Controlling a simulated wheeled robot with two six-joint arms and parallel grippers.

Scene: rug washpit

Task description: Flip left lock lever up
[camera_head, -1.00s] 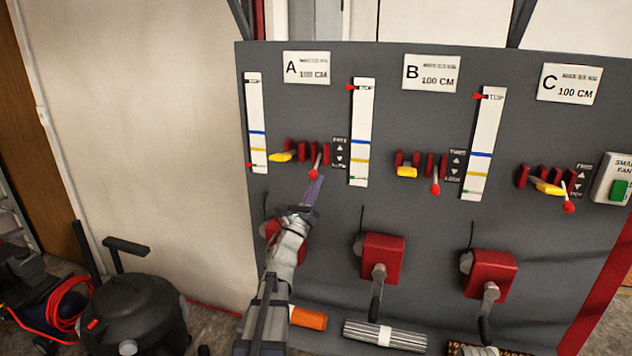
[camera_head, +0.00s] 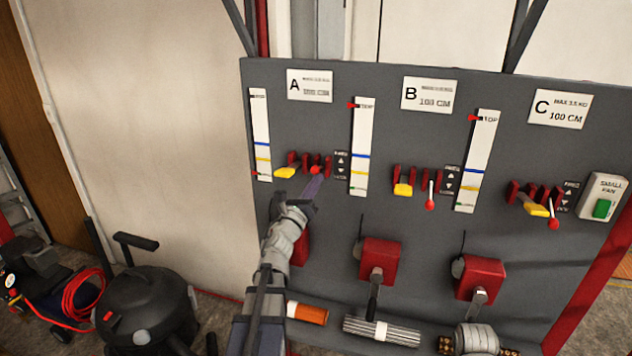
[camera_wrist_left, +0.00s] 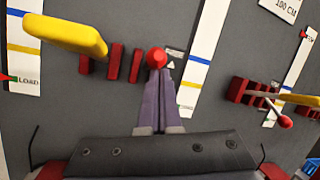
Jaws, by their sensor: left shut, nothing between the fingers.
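The left lock lever under label A shows as a red ball knob (camera_head: 316,170) in front of red brackets; its shaft is hidden. In the left wrist view the knob (camera_wrist_left: 157,57) sits right at the fingertips. My left gripper (camera_head: 318,180) is shut with nothing between its fingers, and its tips are just below the knob. In the left wrist view the closed purple fingers (camera_wrist_left: 160,78) point up at the knob and seem to touch it. My right gripper is not in view.
A yellow lever (camera_head: 285,172) sits left of the brackets, and a white scale strip (camera_head: 359,150) stands to the right. Levers under B (camera_head: 430,204) and C (camera_head: 554,224) hang down. Red crank boxes (camera_head: 381,258) project below. A black vacuum (camera_head: 148,308) stands on the floor at left.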

